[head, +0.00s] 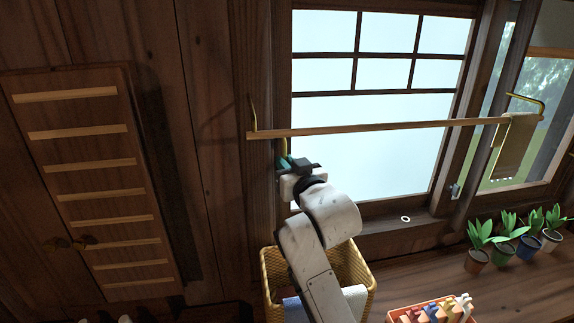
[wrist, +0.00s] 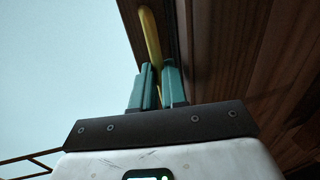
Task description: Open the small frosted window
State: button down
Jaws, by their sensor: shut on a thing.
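The frosted window (head: 365,140) is a pale sash with dark muntins across its top, behind a wooden rod in the head view. To its right, past a dark upright, trees show through a gap or clear pane; I cannot tell which. A brass handle (wrist: 149,38) runs up along the dark frame in the wrist view. It also shows in the head view (head: 284,147) at the sash's left edge. My gripper (head: 286,162) is shut on the handle, its teal fingers either side of it in the wrist view (wrist: 157,84). My wrist hides the sash's lower left corner.
The wooden rod (head: 380,129) on brass brackets crosses just above my gripper, with a towel (head: 514,145) at its right end. Below are a wicker basket (head: 272,270), an orange crate (head: 395,314) and several potted plants (head: 503,254). A slatted board (head: 90,180) hangs at left.

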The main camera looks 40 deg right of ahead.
jog(key=s+d, duration=0.8)
jog(key=d, duration=0.4)
jog(key=s+d, duration=0.8)
jog(key=d, duration=0.4)
jog(key=shift+b, duration=0.4)
jog(key=shift+s, duration=0.1)
jog(key=c, duration=1.4)
grip_release()
jog(key=shift+c, duration=0.2)
jog(key=b+v, duration=0.2)
jog(key=v, duration=0.9)
